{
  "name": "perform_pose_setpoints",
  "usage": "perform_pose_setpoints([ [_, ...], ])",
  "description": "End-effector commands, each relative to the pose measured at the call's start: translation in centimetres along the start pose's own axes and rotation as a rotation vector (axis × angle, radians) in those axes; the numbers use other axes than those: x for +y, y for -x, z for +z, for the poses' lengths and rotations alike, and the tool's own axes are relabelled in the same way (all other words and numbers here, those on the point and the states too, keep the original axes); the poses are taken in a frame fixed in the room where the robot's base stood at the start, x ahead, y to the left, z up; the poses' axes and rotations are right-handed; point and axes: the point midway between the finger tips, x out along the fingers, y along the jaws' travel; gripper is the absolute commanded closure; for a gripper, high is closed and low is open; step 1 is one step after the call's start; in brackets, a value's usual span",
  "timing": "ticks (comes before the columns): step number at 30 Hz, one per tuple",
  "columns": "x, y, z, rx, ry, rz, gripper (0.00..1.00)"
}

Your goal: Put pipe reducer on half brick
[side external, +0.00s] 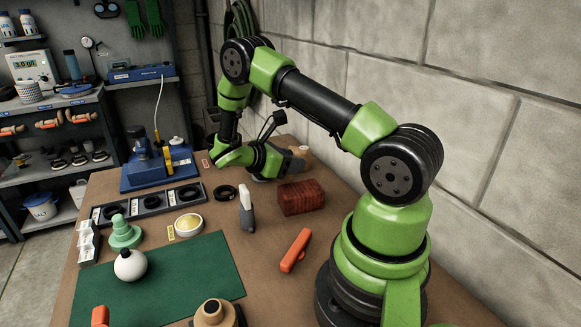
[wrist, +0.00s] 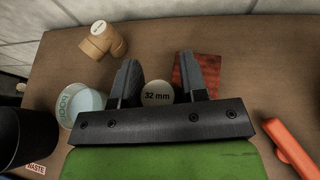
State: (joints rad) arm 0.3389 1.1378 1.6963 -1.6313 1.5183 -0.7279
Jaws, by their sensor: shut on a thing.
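In the wrist view, my gripper (wrist: 157,75) is closed around a round, pale tan piece marked "32 mm", the pipe reducer (wrist: 157,96). Only its labelled end shows between the fingers. The half brick (side external: 302,197) is a dark red block on the bench in the side view. In the wrist view the half brick (wrist: 207,68) lies just behind and right of the right finger, partly hidden by it. In the side view my gripper (side external: 295,165) is low, beyond the brick, and the reducer is not clearly seen. I cannot tell its height above the bench.
A tan pipe elbow (wrist: 103,40) and a pale cup (wrist: 80,104) are left of the fingers. A block wall runs behind.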

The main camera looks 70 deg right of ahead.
Motion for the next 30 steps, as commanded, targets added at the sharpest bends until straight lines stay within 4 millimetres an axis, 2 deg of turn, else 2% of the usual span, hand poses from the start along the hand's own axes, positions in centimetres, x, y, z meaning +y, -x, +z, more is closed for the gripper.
perform_pose_setpoints([
  [4,-0.05,-0.57,-1.37,0.0,0.0,0.0,0.87],
  [14,-0.07,-0.66,-1.59,0.0,-0.001,0.0,0.87],
  [15,-0.07,-0.67,-1.62,0.001,-0.001,0.0,0.56],
  [18,-0.06,-0.66,-1.59,0.001,-0.001,0.0,0.35],
  [28,-0.05,-0.54,-1.3,0.001,-0.002,0.0,0.35],
  [30,0.01,0.23,-1.35,0.0,-0.004,0.002,0.35],
])
